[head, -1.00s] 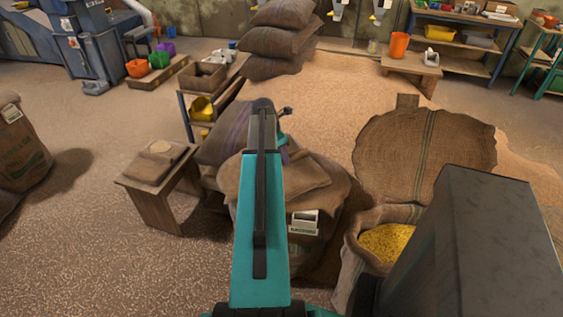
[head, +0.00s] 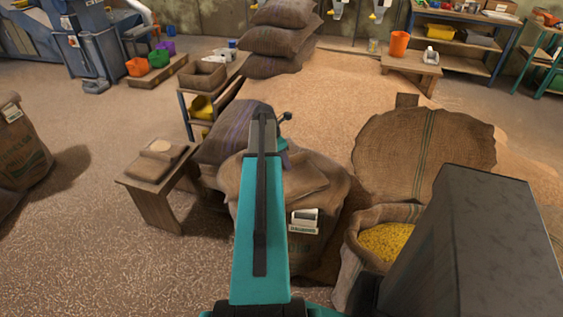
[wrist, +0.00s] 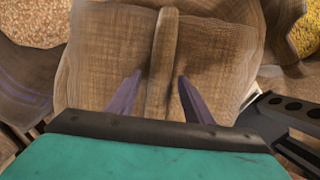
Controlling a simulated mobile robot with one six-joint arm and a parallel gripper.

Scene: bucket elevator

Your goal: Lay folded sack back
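A folded brown sack (head: 304,177) lies on top of a full burlap sack (head: 332,207) in the head view, partly hidden by my arm. In the wrist view the folded sack (wrist: 105,65) fills the middle, with a raised ridge running along it. My gripper (wrist: 160,80) is over it with its two purple-grey fingers apart, one on each side of the ridge. Gaps show between the fingers and the ridge. I cannot tell if the fingertips touch the cloth. In the head view my arm hides the fingers.
An open sack of yellow grain (head: 385,242) stands at right, before a large round burlap piece (head: 425,155). A small wooden stool (head: 154,207) bearing brown cloth stands at left. A shelf (head: 216,99) and stacked sacks (head: 279,42) are behind.

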